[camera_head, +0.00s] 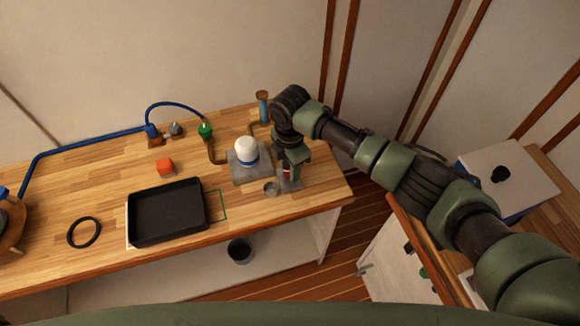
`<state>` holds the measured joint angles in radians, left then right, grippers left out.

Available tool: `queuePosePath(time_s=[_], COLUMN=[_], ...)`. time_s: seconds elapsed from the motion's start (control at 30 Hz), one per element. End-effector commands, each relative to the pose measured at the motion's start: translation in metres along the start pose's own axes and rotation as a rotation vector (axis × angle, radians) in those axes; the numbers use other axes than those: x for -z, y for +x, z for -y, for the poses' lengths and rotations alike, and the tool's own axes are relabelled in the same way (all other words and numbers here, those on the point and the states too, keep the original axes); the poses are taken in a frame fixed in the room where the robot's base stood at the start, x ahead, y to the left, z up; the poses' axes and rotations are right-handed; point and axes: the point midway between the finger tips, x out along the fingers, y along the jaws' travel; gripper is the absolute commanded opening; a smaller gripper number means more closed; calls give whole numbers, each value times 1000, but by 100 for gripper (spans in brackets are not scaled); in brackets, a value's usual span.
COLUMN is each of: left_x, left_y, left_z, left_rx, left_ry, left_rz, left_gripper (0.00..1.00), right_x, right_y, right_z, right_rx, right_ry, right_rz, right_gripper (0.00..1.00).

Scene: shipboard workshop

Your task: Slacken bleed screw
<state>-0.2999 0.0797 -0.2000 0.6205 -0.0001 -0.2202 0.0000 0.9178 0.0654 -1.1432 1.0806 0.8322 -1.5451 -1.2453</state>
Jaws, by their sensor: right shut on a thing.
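That part is above a grey block (291,186) at the bench's right end. I cannot tell whether the red part is the bleed screw itself, as the gripper hides it. A white-topped cylinder with a blue band (247,148) stands on a grey base plate just left of the gripper. My left gripper is out of view.
A small metal cup (271,189) sits left of the grey block. Bench front right is clear.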

Motion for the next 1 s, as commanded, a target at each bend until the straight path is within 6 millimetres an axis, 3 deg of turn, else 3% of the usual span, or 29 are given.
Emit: queuePosePath(time_s=[0.5,1.0], left_x=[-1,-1], left_y=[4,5], left_z=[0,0], left_rx=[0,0], left_ry=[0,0], left_rz=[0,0], left_gripper=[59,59], right_x=[0,0], right_y=[-1,-1], right_z=[-1,-1], right_rx=[-3,-3], right_ry=[-366,-451], right_rz=[0,0], right_gripper=[0,0])
